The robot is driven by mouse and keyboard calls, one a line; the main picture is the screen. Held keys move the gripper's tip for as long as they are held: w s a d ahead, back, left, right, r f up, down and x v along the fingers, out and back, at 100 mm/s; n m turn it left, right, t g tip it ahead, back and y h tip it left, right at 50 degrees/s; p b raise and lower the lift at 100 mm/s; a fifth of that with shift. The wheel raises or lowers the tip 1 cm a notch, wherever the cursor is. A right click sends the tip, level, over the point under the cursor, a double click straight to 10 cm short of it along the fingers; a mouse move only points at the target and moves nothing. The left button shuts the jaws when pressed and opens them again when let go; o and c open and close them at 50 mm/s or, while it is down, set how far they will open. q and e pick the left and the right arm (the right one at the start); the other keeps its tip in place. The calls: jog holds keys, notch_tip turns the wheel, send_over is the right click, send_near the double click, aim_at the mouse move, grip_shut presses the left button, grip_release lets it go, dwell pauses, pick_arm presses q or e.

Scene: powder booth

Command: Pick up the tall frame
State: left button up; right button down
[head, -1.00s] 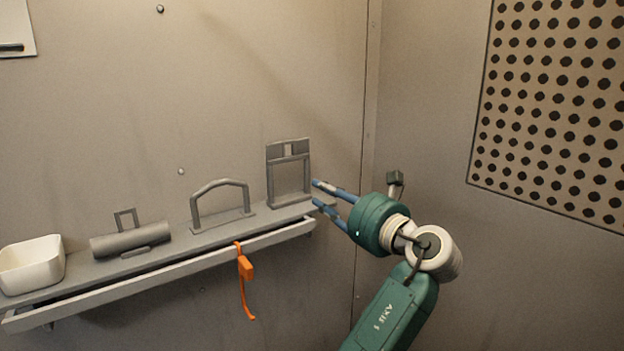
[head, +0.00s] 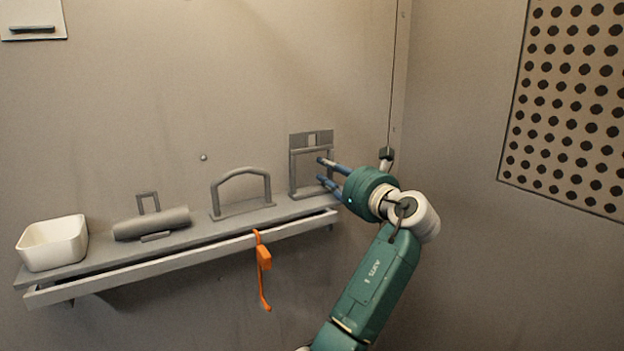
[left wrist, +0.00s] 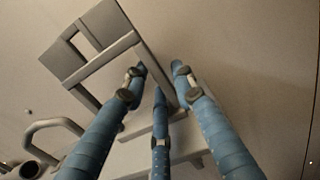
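The tall frame (head: 293,170) is a grey upright frame with a flat top plate, standing at the right end of the shelf. My left gripper (head: 322,170) is at its right post, and its blue fingertips overlap that post in the head view. In the left wrist view the tall frame (left wrist: 103,56) is ahead, and its near post runs down between the spread fingers of my left gripper (left wrist: 159,72). The fingers are open; I cannot tell whether any touches the post. My right gripper is not in view.
The narrow grey shelf (head: 105,252) also holds an arched handle frame (head: 240,172), a grey cylinder with a small bracket (head: 150,223) and a white bin (head: 53,243). An orange strap (head: 264,258) hangs off its front edge. A perforated panel (head: 570,105) is on the right wall.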

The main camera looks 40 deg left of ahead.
pick_arm(q)
jog(key=shift+w+a, duration=0.1)
jog(key=shift+a, duration=0.1)
grip_shut()
jog(key=shift+r, duration=0.1)
jog(key=shift+r, duration=0.1)
